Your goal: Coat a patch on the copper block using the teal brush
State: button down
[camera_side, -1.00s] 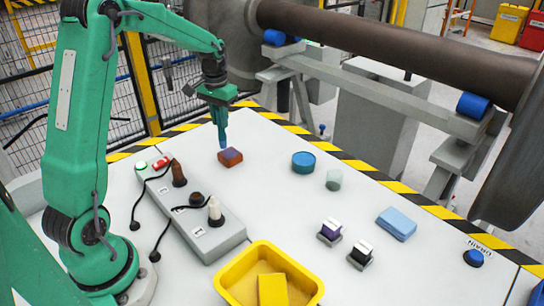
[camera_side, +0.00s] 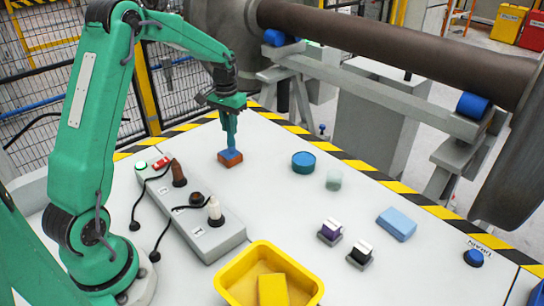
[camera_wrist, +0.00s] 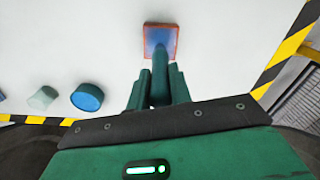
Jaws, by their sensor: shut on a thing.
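The copper block (camera_side: 230,158) lies on the white table, orange-brown at its sides. In the wrist view the block (camera_wrist: 174,33) shows a blue-purple patch over most of its top, with an orange rim around it. My gripper (camera_side: 229,108) is shut on the teal brush (camera_side: 231,135), which points down. The brush tip is at the block's top and appears to touch it. In the wrist view my gripper (camera_wrist: 158,92) has its fingers on both sides of the brush, which hides part of the block's near edge.
A blue round tub (camera_side: 303,163) and a pale green piece (camera_side: 333,180) stand to the right. A light blue block (camera_side: 396,224), purple and black small pieces, and a yellow tray (camera_side: 231,287) are nearer. A grey box (camera_side: 220,240) with pegs and cables stands left. Table around the block is clear.

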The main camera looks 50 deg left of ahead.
jog(key=s+r, duration=0.3)
jog(key=r, duration=0.5)
dwell(0.5)
